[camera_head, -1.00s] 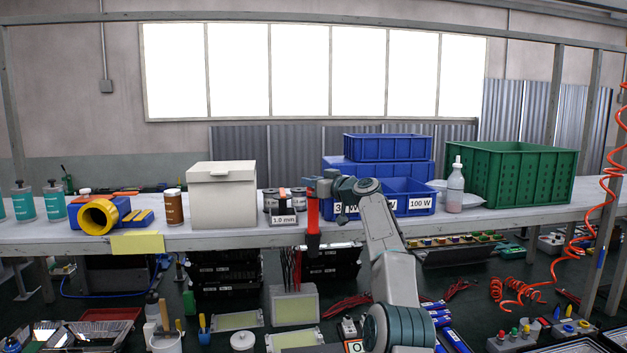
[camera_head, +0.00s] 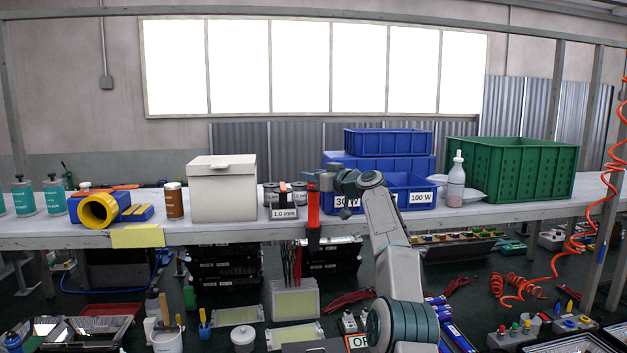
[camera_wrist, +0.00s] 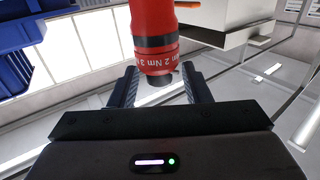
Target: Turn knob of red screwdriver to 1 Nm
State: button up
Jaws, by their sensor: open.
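The red screwdriver (camera_head: 313,208) hangs upright at the front edge of the workbench in the head view. In the wrist view, its red body (camera_wrist: 148,22) comes down from the top, with a black band. Below the band is a red knob (camera_wrist: 157,61) with white markings, of which "2 Nm" and a "3" are readable, and a dark end piece. My gripper (camera_wrist: 160,76) is open, with one finger on each side of the knob and visible gaps to both. In the head view my gripper (camera_head: 319,181) is small beside the screwdriver's upper part. Which marking is set cannot be told.
Blue bins (camera_head: 408,199) stand behind and to the right, a white lidded box (camera_head: 222,195) further left.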

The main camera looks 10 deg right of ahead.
jog(key=b+v, duration=1.2)
jog(key=v, duration=0.1)
jog(key=shift+a, duration=0.1)
jog(key=s+a+f+m+g+h, duration=0.3)
jog(key=s+a+f+g+h, duration=0.25)
jog(key=s+a+f, duration=0.85)
jog(key=s+d+f+m+g+h, duration=0.1)
jog(key=s+d+f+g+h, duration=0.1)
jog(key=s+f, duration=1.1)
jog(key=s+d+f+m+g+h, duration=0.2)
jog(key=s+d+f+g, duration=0.2)
jog(key=s+f, duration=1)
jog(key=s, duration=0.7)
jog(key=shift+d+m, duration=0.3)
jog(key=shift+d, duration=0.05)
